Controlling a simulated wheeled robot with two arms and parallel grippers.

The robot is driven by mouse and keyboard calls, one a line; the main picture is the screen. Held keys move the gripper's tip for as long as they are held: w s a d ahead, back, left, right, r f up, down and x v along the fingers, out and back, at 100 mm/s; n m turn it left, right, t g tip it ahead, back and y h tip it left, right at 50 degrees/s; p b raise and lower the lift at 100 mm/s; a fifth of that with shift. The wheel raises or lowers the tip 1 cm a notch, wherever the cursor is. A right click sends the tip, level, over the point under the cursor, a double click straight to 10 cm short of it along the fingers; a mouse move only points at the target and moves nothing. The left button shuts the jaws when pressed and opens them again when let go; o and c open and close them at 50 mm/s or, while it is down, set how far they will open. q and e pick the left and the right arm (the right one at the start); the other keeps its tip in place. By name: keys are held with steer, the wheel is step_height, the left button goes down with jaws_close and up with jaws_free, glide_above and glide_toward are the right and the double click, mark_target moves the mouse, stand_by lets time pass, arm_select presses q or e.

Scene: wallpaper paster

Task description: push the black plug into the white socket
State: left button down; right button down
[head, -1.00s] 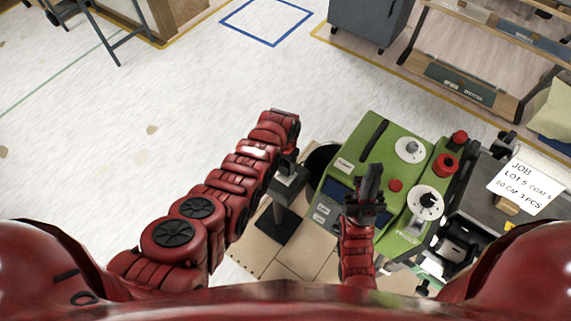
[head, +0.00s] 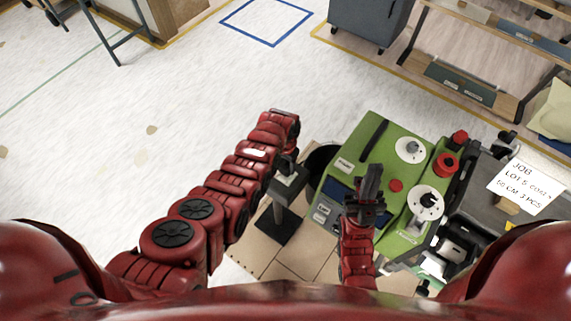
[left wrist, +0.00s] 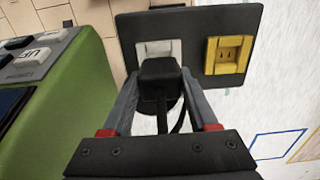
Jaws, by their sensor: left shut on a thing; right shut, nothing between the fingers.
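My left gripper (left wrist: 163,95) is shut on the black plug (left wrist: 162,72), with one finger on each side of it and its cord hanging below. The plug is in front of the white socket (left wrist: 159,47) and hides its lower part; I cannot tell whether its front is inside the socket or just short of it. In the head view my left gripper (head: 287,166) is at the top of the dark socket post and the plug is not distinguishable. My right gripper (head: 371,178) is shut and empty over the green machine.
The dark socket plate (left wrist: 190,20) also carries a yellow socket (left wrist: 228,55), right of the white one. A green machine (head: 375,150) with knobs and red buttons stands right of the post. A job card (head: 522,184) lies at the far right. The floor to the left is clear.

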mark_target(286, 163)
arm_select(q)
steer(key=shift+f+b, duration=1.1)
steer(key=shift+c, duration=0.5)
jaws_free()
steer(key=shift+r, duration=0.1)
steer(key=shift+r, duration=0.7)
step_height(286, 163, up, 10)
steer(key=b, duration=0.3)
steer(key=shift+w+f, duration=0.1)
step_height(286, 163, up, 6)
steer(key=p, duration=0.6)
